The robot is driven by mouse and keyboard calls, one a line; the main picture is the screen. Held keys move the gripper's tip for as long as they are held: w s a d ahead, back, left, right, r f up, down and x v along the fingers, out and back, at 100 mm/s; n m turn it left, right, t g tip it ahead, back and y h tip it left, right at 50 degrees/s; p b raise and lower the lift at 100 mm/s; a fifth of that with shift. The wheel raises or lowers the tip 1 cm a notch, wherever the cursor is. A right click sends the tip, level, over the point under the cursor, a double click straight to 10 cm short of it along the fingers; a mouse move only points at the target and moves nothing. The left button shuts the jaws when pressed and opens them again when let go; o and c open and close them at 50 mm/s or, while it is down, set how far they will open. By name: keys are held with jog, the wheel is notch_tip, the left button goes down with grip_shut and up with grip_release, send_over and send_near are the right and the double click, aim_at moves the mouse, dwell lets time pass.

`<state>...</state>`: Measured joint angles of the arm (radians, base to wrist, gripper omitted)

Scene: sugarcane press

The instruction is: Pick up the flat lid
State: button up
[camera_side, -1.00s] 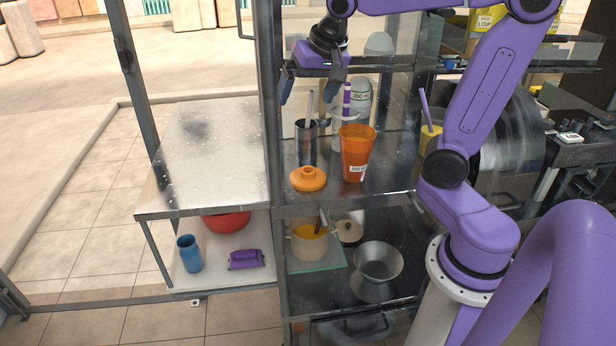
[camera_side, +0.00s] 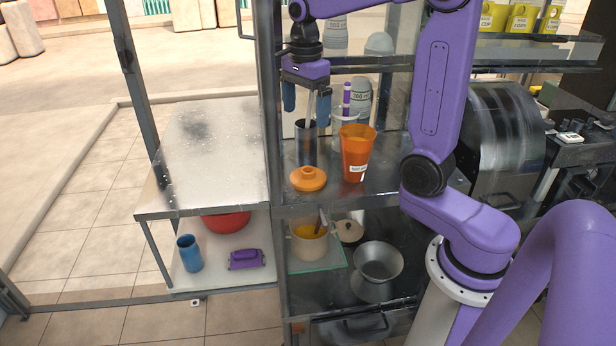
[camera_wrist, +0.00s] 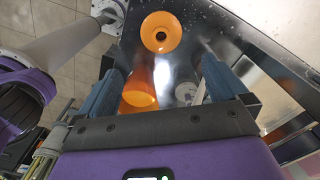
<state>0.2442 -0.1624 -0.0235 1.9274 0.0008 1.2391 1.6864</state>
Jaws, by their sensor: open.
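An orange round lid (camera_side: 308,181) with a raised hollow knob lies on the upper steel shelf near its front edge. It also shows at the top of the wrist view (camera_wrist: 160,32), beyond the fingertips. A pale lid (camera_side: 349,231) with a dark knob is beside the pot on the lower shelf; I cannot tell which of the two is the flat one. My gripper (camera_side: 306,104) points down, open, above the shelf behind the orange lid. Its blue fingers also frame the wrist view (camera_wrist: 163,78). It touches neither lid.
A dark metal cup (camera_side: 306,146) with a utensil stands just below my gripper. An orange cup (camera_side: 356,157) stands right of the orange lid. White bottles (camera_side: 361,97) stand behind. Below are a beige pot (camera_side: 308,243) and a metal funnel (camera_side: 378,265). The left counter (camera_side: 205,165) is clear.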

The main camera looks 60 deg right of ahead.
send_over(307, 167)
jog(key=a, duration=0.2)
jog(key=f, duration=0.7)
jog(key=s+f, duration=0.1)
jog(key=f, duration=0.2)
jog(key=shift+d+f, duration=0.15)
jog(key=shift+f, duration=0.1)
jog(key=shift+d+f, duration=0.15)
jog(key=shift+f, duration=1.2)
jog(key=shift+d+f, duration=0.1)
jog(key=shift+f, duration=1.25)
jog(key=c, duration=0.6)
